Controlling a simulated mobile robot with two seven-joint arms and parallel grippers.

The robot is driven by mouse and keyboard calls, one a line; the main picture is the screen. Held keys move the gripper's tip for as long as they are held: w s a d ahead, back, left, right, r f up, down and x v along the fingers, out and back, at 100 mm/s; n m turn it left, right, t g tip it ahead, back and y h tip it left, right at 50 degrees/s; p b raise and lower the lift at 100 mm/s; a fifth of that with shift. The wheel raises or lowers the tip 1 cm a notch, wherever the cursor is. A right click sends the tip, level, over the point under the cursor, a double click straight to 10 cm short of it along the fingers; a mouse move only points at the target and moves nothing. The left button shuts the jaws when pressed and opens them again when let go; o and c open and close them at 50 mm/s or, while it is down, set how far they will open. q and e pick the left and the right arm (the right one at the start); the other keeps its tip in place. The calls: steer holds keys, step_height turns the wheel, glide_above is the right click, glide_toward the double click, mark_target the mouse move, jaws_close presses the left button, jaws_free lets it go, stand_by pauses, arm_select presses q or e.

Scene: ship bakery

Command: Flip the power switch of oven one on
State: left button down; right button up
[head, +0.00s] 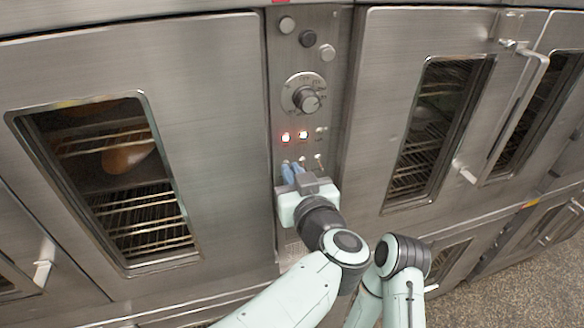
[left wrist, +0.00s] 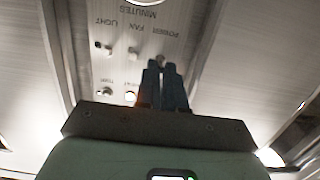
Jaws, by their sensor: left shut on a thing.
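The oven control panel (head: 307,105) stands upright between two oven doors. It has a row of small toggle switches low down, with the labels power, fan and light upside down in the left wrist view. My left gripper (head: 292,170) is at the left end of this row. In the left wrist view, my left gripper (left wrist: 161,68) has its two dark fingers close together around the power switch (left wrist: 160,58), shut on it. The fingers hide most of the switch, so its position is unclear. The fan switch (left wrist: 134,55) and light switch (left wrist: 107,49) are free. My right gripper is out of view.
A round dial (head: 305,98) and several buttons sit higher. A left oven door (head: 215,125) with bread behind its window and a right oven door (head: 372,130) flank the panel.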

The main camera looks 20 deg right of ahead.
arm_select(q)
steer(key=shift+w+r+g, duration=0.25)
steer(key=shift+r+g, duration=0.25)
steer(key=shift+g, duration=0.75)
steer(key=shift+w+r+g, duration=0.2)
steer(key=shift+r+g, duration=0.3)
steer(key=shift+g, duration=0.75)
steer(key=c, duration=1.2)
jaws_free()
steer(key=shift+c, duration=0.2)
steer(key=v, duration=1.3)
steer(key=shift+r, duration=0.25)
steer(key=shift+s+a, duration=0.1)
steer(key=shift+a, duration=0.05)
